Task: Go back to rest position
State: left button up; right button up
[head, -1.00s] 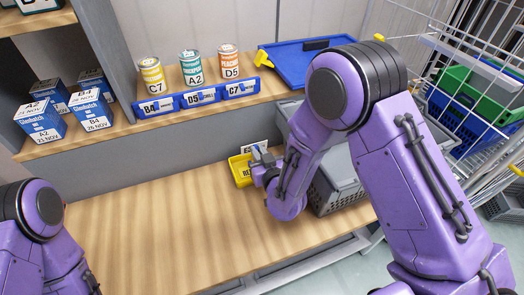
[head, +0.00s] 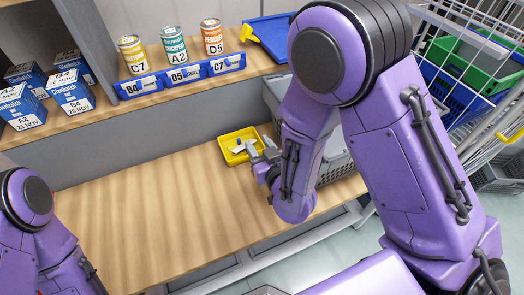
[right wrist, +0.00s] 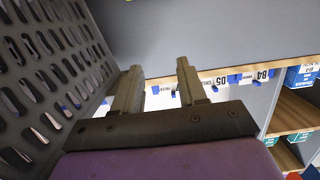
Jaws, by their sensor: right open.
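My right arm spans the right half of the head view, and my right gripper (head: 264,156) is beside the right edge of a small yellow bin (head: 225,158) on the lower wooden shelf. Whether it touches the bin is hard to tell. In the right wrist view the right gripper's two fingers (right wrist: 158,90) stand apart with nothing between them. My left arm shows at the lower left of the head view, but its gripper is out of the frame.
A grey perforated crate (right wrist: 45,70) is close beside the right gripper. Cans (head: 173,46) stand behind blue label strips on the upper shelf (head: 110,112), with blue-white boxes (head: 72,92) at left. A wire rack (head: 480,30) is at right. The lower shelf (head: 150,205) is largely clear.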

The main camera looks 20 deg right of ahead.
jog(key=s, duration=0.2)
jog(key=s+p, duration=0.1)
jog(key=shift+r, duration=0.25)
jog(key=shift+d, duration=0.1)
